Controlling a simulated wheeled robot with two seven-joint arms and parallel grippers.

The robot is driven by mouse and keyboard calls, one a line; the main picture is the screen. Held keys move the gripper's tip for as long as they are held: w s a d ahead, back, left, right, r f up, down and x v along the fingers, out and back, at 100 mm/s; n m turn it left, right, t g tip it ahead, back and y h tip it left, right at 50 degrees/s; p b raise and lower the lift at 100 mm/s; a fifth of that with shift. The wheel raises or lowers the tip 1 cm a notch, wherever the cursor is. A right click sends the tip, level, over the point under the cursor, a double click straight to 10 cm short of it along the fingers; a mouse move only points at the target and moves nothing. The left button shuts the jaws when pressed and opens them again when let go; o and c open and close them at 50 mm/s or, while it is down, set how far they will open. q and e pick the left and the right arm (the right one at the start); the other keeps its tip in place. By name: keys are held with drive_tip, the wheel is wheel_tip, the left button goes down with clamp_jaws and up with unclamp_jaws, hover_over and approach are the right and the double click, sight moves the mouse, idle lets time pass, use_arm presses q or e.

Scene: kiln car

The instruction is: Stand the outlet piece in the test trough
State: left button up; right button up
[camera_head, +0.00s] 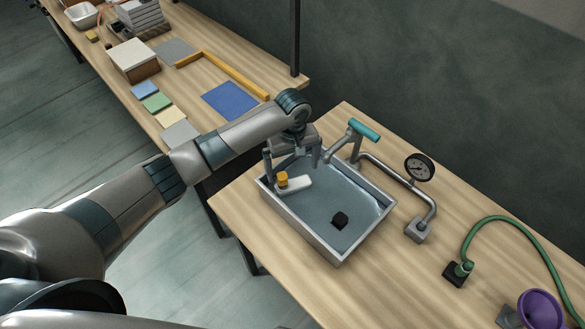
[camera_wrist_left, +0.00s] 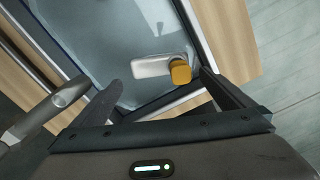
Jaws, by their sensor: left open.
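The outlet piece, a white body (camera_head: 297,186) with an orange-yellow knob (camera_head: 282,179) at one end, rests in the back-left corner of the grey metal trough (camera_head: 301,236). I cannot tell whether it touches the trough floor flat. My left gripper (camera_head: 291,165) is open above that corner, pointing down, with one finger near the left wall. In the left wrist view, the white body (camera_wrist_left: 152,66) and the knob (camera_wrist_left: 181,72) show just beyond the spread fingertips, and nothing is held. My right gripper is not in view.
The table front-left is bare.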

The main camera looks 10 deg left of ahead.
use_arm(q)
drive_tip(key=shift+r, duration=0.65)
drive_tip(key=shift+r, duration=0.15)
wheel_tip(320, 180, up, 17)
drive_tip(key=b, duration=0.3)
idle(0.5)
idle(0.4)
